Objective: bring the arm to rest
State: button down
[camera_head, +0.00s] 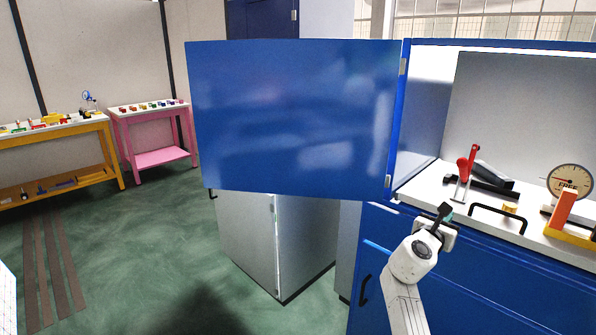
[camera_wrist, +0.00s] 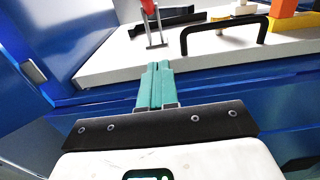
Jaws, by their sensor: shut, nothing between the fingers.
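My gripper (camera_head: 446,211) is at the front edge of the blue cabinet's worktop, at the end of my raised white arm. In the wrist view its teal fingers (camera_wrist: 157,86) are together with nothing between them. They point toward the pale worktop (camera_wrist: 110,68), and the black handle (camera_wrist: 225,32) lies just beyond them to the right. I cannot tell whether the fingertips touch the worktop's edge.
An open blue door (camera_head: 295,120) stands left of my arm. On the worktop are a red-handled clamp (camera_head: 466,165), a black handle (camera_head: 497,214), a dial gauge (camera_head: 569,182) and an orange block (camera_head: 563,212). Green floor (camera_head: 150,250) is open at left, before a pink table (camera_head: 160,158).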

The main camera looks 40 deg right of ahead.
jog(key=s+a+f+m+t+y, duration=0.1)
jog(key=s+a+f+m+y, duration=0.1)
jog(key=a+f+m+y, duration=0.65)
jog(key=s+a+f+m+t+y, duration=0.1)
jog(key=s+a+f+m, duration=0.3)
jog(key=a+f, duration=0.85)
jog(key=s+a+f+m+y, duration=0.1)
jog(key=s+a+m+y, duration=0.1)
jog(key=a, duration=0.6)
jog(key=s+a+f+m+g+y, duration=0.1)
jog(key=s+a+f+m+y, duration=0.1)
jog(key=s+a, duration=0.3)
jog(key=s+a+f+m+g+y, duration=0.1)
jog(key=s+a+f+m+y, duration=0.1)
jog(key=a, duration=0.8)
jog(key=shift+s+a+m+y, duration=0.4)
jog(key=shift+s+y, duration=0.3)
jog(key=shift+y, duration=0.45)
